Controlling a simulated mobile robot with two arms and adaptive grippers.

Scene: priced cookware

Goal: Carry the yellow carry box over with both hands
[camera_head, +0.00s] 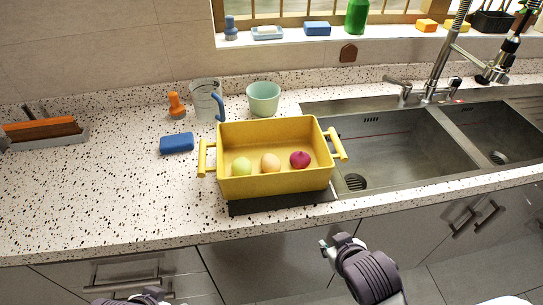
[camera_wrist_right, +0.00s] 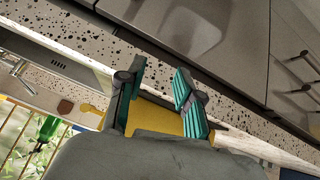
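The yellow carry box (camera_head: 275,184) stands upright on the counter, partly over the sink's left edge, with a bar handle at each end. A light green ball (camera_head: 241,167), a peach ball (camera_head: 270,163) and a magenta round item (camera_head: 300,159) lie inside it. My right gripper (camera_head: 329,246) is in front of the counter, below the box and apart from it. In the right wrist view its teal-padded fingers (camera_wrist_right: 160,80) are spread and empty, with the yellow box (camera_wrist_right: 155,117) showing behind them. My left gripper (camera_head: 145,298) barely shows at the bottom edge; its fingers are unclear.
A dark mat (camera_head: 270,203) shows under the box's front. A blue sponge (camera_head: 176,143), an orange bottle (camera_head: 176,106), a clear jug (camera_head: 205,98) and a green cup (camera_head: 263,99) stand behind and left. The double sink (camera_head: 400,175) lies right. The left counter front is clear.

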